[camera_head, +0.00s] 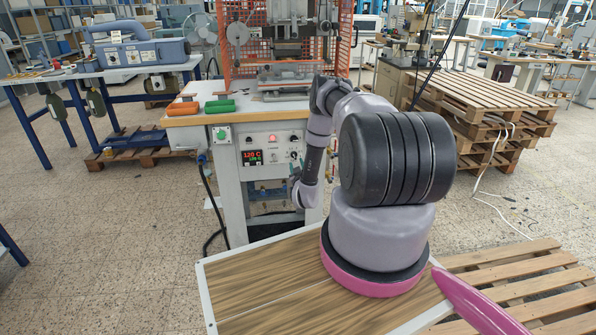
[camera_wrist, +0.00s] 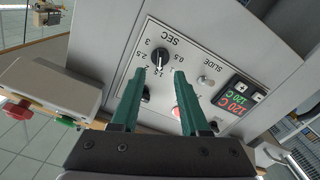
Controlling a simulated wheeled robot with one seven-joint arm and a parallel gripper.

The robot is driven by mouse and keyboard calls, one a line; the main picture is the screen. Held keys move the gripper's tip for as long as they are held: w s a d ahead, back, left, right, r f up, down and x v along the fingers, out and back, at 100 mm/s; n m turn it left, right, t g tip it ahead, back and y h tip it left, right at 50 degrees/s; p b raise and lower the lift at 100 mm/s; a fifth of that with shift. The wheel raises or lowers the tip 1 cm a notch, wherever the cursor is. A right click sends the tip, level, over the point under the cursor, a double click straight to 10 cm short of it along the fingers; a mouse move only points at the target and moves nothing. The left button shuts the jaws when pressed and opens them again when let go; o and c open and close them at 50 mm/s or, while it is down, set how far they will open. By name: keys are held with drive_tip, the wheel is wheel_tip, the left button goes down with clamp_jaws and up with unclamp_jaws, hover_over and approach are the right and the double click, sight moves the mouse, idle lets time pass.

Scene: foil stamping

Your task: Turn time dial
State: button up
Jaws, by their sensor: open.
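The time dial (camera_wrist: 163,57) is a black knob on the light grey control panel, in the upper middle of the wrist view. A scale marked SEC, with numbers from 0.5 to 3, surrounds it. My gripper (camera_wrist: 160,72) has two green fingers, open and apart, pointing at the panel. The fingertips lie just below the dial in the picture, one to each side; I cannot tell whether they touch anything. Nothing shows between them in their grip. In the head view the control panel (camera_head: 268,165) is on the machine's front, and my arm reaches down to its right side.
A red lit display (camera_wrist: 238,101) reading 120 C, a slide switch (camera_wrist: 206,81) and a red light (camera_wrist: 177,112) share the panel. A box with a red button (camera_wrist: 17,110) juts out at left.

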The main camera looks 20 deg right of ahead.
drive_tip(key=v, duration=0.5)
drive_tip(key=shift+s+a, duration=0.1)
drive_tip(key=shift+s, duration=0.1)
